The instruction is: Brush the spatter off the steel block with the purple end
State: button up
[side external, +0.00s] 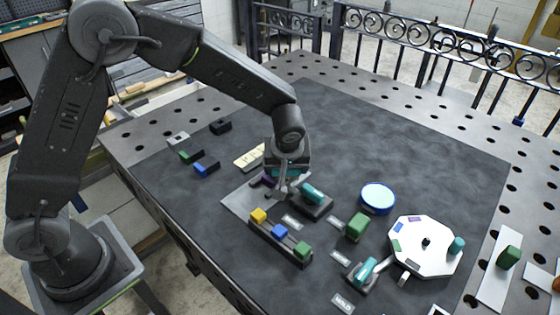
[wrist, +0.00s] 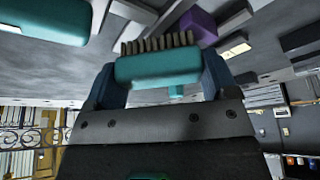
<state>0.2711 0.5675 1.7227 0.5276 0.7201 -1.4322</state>
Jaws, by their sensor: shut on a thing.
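My gripper (side external: 284,180) is shut on a teal brush (wrist: 157,68), which lies crosswise between the fingers in the wrist view. Its pale bristles (wrist: 158,43) point away from the palm. A purple end (wrist: 197,25) on a grey steel block (wrist: 233,20) shows just past the bristles. In the side view the purple (side external: 266,181) is partly hidden behind my gripper, over a pale grey plate (side external: 238,204). I cannot tell whether the bristles touch the block. No spatter can be made out.
A teal handle on a dark base (side external: 313,194) stands close right of my gripper. A dark rail (side external: 279,243) with yellow, blue and green blocks lies in front. A blue-rimmed disc (side external: 378,196) and white octagonal plate (side external: 425,247) are to the right. The mat's far part is clear.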

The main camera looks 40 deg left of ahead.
jog(key=a, duration=0.5)
jog(key=shift+a, duration=0.4)
notch_tip(320, 180, up, 8)
jog(key=shift+d, duration=0.15)
dwell(0.6)
